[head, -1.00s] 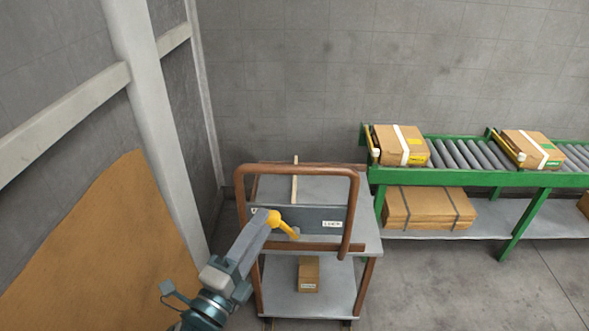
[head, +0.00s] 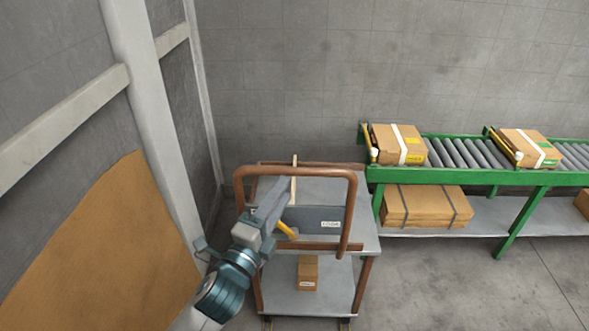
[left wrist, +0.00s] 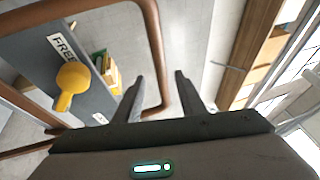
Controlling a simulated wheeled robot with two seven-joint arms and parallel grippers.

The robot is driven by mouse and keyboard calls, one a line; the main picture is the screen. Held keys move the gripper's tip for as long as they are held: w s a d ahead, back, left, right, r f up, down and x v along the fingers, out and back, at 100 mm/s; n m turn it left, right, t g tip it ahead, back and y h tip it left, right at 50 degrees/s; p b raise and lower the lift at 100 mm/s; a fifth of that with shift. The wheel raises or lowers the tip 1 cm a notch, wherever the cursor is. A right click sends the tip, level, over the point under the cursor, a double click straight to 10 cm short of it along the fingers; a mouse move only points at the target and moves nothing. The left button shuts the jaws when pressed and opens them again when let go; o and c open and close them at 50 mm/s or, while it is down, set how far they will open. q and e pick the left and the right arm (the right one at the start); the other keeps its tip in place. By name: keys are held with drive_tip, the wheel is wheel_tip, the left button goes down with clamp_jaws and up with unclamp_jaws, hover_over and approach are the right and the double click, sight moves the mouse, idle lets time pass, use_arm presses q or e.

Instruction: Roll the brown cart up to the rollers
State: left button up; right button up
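The brown cart (head: 241,185) stands left of the green-framed roller conveyor (head: 455,153), its right side close to the conveyor's left end. It has grey shelves, a brown tube handle and a grey panel with a label and a yellow knob (left wrist: 73,80). My left gripper (head: 274,196) is over the near side of the cart, inside the outline of the handle in the head view. In the left wrist view its two fingers (left wrist: 157,92) are spread, with the brown handle tube (left wrist: 153,40) showing beyond and between them. Contact cannot be told. My right gripper is out of view.
A small box (head: 308,272) sits on the cart's lower shelf. Boxes (head: 398,145) lie on the rollers and a strapped carton (head: 426,206) is on the shelf below. A post (head: 150,110) and brown board (head: 105,250) stand left. Floor at lower right is clear.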

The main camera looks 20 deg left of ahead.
sight(295, 172)
use_arm(q)
drive_tip(key=x, duration=0.7)
drive_tip(key=shift+w+p, duration=0.4)
clamp_jaws()
